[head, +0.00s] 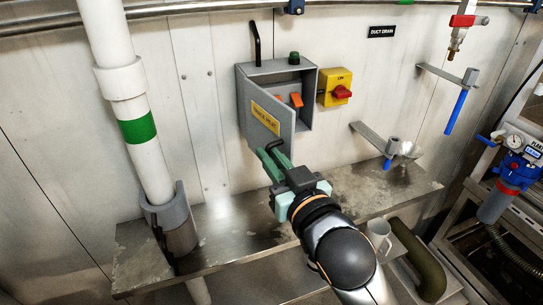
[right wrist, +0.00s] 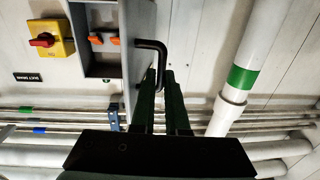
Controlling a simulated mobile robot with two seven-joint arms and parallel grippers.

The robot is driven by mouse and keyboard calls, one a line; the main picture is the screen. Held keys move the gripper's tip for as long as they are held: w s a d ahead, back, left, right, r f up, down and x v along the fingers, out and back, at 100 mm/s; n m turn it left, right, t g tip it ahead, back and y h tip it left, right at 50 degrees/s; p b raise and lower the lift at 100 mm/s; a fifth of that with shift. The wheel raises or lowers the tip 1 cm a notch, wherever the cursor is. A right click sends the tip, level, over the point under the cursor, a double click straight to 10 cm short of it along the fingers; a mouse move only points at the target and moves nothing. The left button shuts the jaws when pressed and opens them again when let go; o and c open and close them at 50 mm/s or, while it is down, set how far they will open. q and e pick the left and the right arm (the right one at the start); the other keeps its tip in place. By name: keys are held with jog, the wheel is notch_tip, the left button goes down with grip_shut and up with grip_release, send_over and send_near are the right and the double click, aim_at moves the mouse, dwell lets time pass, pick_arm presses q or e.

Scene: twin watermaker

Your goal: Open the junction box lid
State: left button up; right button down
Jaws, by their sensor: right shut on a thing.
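The grey junction box (head: 310,75) is on the wall, and its lid (head: 255,95), with a yellow label, stands partly open, swung out from the left side. Orange switches (head: 296,100) show inside; they also show in the right wrist view (right wrist: 103,39). My right gripper (head: 268,150) is at the lower part of the lid's outer face. In the right wrist view its dark fingers (right wrist: 163,88) are shut on a black bent handle (right wrist: 150,44) beside the lid. The grip itself is partly hidden by the fingers. My left gripper is not in view.
A yellow switch box with a red knob (head: 336,88) is just right of the junction box. A white pipe with a green band (head: 136,130) stands left.

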jog(key=shift+d+r, duration=0.1)
jog(key=shift+r, duration=0.4)
jog(key=c, duration=0.9)
grip_release()
jog(key=shift+c, duration=0.2)
jog(key=shift+f, duration=0.1)
jog(key=shift+f, duration=0.1)
